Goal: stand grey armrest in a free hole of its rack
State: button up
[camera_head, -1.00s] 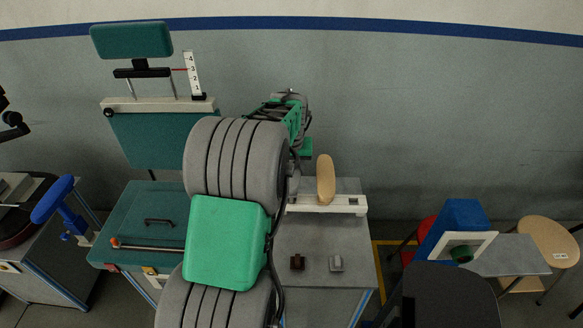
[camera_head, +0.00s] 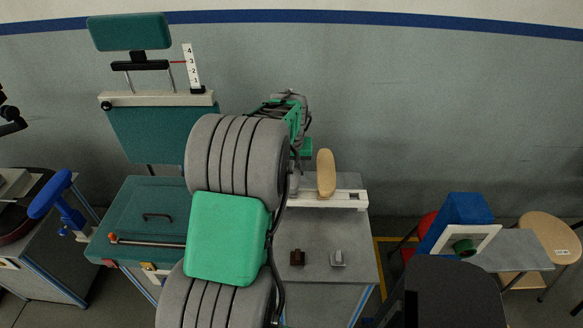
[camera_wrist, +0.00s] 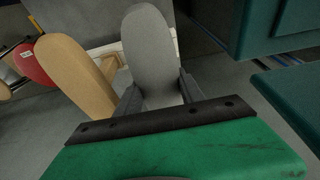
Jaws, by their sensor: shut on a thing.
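The grey armrest (camera_wrist: 150,50) stands up between the fingers of my gripper (camera_wrist: 160,97) in the wrist view, and the gripper is shut on it. Its lower end is hidden behind the gripper body. In the head view my arm hides most of the gripper and the armrest. The rack, a pale bar (camera_head: 343,201), lies across the grey bench. A tan armrest (camera_head: 326,174) stands upright in it. The tan armrest also shows just left of the grey one in the wrist view (camera_wrist: 75,75). I cannot tell whether the grey armrest's end is in a hole.
A dark chair back (camera_head: 440,290) is at lower right.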

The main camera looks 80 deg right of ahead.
jog(key=shift+f, duration=0.35)
jog(key=o, duration=1.3)
jog(key=shift+o, duration=0.2)
jog(key=shift+r, duration=0.1)
jog(key=b+v, duration=0.1)
jog(key=v, duration=0.6)
jog(key=shift+a+r, duration=0.15)
jog(key=shift+r, duration=0.2)
